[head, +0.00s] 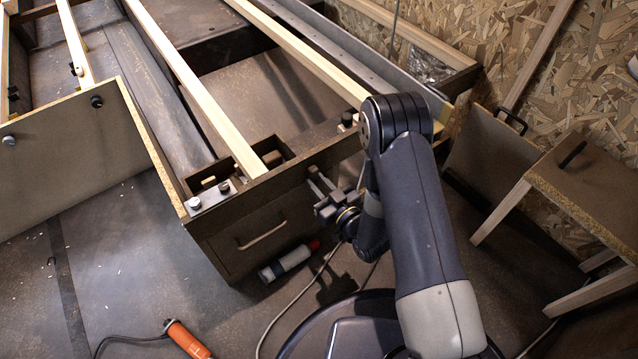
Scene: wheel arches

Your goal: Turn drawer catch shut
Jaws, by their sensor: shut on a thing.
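The dark drawer (235,255) sits in the end of the brown wooden cabinet, with a pale bar handle (262,236) across its front. The drawer front looks flush with the cabinet. My gripper (316,180) is at the cabinet's front face, to the right of the drawer handle and higher. It is shut on the drawer catch, which is small and mostly hidden by the fingers, so its angle cannot be told. My arm comes in from the lower right and covers part of the cabinet face.
A white bottle with a red cap (287,263) lies on the floor below the gripper. An orange-handled tool (186,338) with a cable lies at the front. A small wooden stool (585,190) stands at right. Pale wooden rails (190,85) cross the cabinet top. The floor at left is mostly clear.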

